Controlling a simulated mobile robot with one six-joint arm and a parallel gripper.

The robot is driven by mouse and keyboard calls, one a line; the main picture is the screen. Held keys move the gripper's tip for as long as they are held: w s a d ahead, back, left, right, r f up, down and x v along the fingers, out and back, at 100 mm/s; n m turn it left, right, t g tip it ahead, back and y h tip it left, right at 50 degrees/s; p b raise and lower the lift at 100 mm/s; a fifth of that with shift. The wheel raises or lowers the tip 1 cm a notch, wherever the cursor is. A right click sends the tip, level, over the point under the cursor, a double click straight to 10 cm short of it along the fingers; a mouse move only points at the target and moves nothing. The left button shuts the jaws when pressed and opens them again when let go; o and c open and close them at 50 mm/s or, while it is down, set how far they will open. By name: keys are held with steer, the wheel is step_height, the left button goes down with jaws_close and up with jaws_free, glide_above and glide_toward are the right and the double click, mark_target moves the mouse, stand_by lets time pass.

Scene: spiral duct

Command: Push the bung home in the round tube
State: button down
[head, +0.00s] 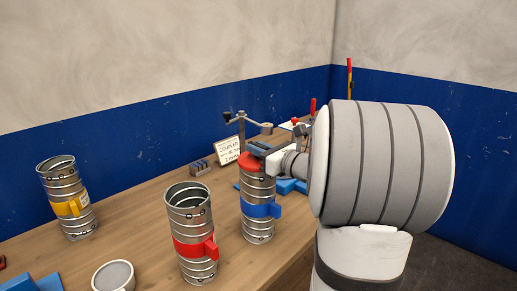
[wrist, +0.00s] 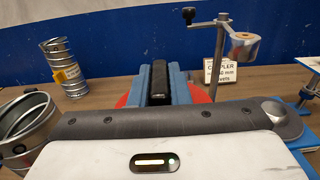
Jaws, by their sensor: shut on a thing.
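A red bung (head: 249,163) sits at the mouth of a ribbed metal tube with a blue band (head: 259,210), which stands upright on the bench. In the wrist view the bung's red disc (wrist: 122,100) shows on both sides of my gripper (wrist: 158,85), which is shut on a black upright grip in its middle. My gripper (head: 258,149) is directly over the blue-banded tube in the head view. The bung hides the tube's mouth, so I cannot tell how deep it sits.
A red-banded tube (head: 192,232) with an open mouth stands close left. A yellow-banded tube (head: 68,200) stands far left. A grey cup (head: 113,277) is at the front. A clamp stand (wrist: 225,55) and a label card (head: 229,151) are behind. Bare bench lies between the tubes.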

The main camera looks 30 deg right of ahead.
steer(key=c, duration=1.3)
jaws_free()
steer(key=shift+b+v, duration=0.55)
steer(key=shift+v, duration=3.35)
